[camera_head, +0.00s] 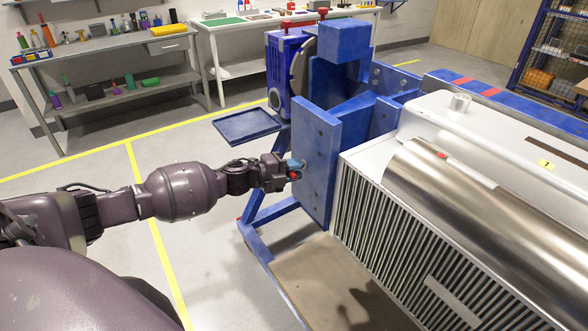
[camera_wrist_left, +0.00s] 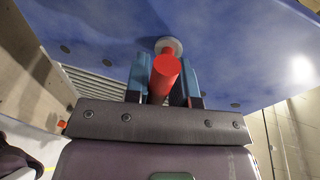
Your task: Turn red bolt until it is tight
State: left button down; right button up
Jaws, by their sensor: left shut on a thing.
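My left gripper (camera_head: 293,169) reaches in from the left to the face of the blue jig plate (camera_head: 314,165). In the left wrist view its two blue fingers (camera_wrist_left: 165,82) stand on either side of the red bolt (camera_wrist_left: 164,74) and are shut on it. The bolt's far end meets a pale round washer or collar (camera_wrist_left: 168,46) at the blue plate. In the head view only a small red bit of the bolt shows between the fingers. The thread is hidden, so I cannot tell how deep the bolt sits. My right gripper is not in view.
A large silver machine with a ribbed side (camera_head: 385,245) is clamped right of the plate. A blue tray (camera_head: 246,126) juts out on the left. A blue frame leg (camera_head: 262,245) stands below. Workbenches (camera_head: 110,48) line the back wall; open floor lies between.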

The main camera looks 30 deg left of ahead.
pick_arm(q)
jog(key=shift+s+d+f, duration=0.1)
jog(key=shift+s+f, duration=0.1)
jog(key=shift+f, duration=0.3)
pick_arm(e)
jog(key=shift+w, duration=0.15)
pick_arm(q)
jog(key=c, duration=1.1)
grip_release()
jog(key=shift+r, duration=0.1)
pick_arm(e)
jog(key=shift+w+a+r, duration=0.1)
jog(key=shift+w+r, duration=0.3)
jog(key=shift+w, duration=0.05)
pick_arm(q)
jog(key=shift+w+r, duration=0.15)
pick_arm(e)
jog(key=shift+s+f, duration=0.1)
pick_arm(q)
jog(key=shift+s+a+r, duration=0.1)
jog(key=shift+s+a, duration=0.3)
jog(key=v, duration=0.9)
jog(key=shift+s+p, duration=0.35)
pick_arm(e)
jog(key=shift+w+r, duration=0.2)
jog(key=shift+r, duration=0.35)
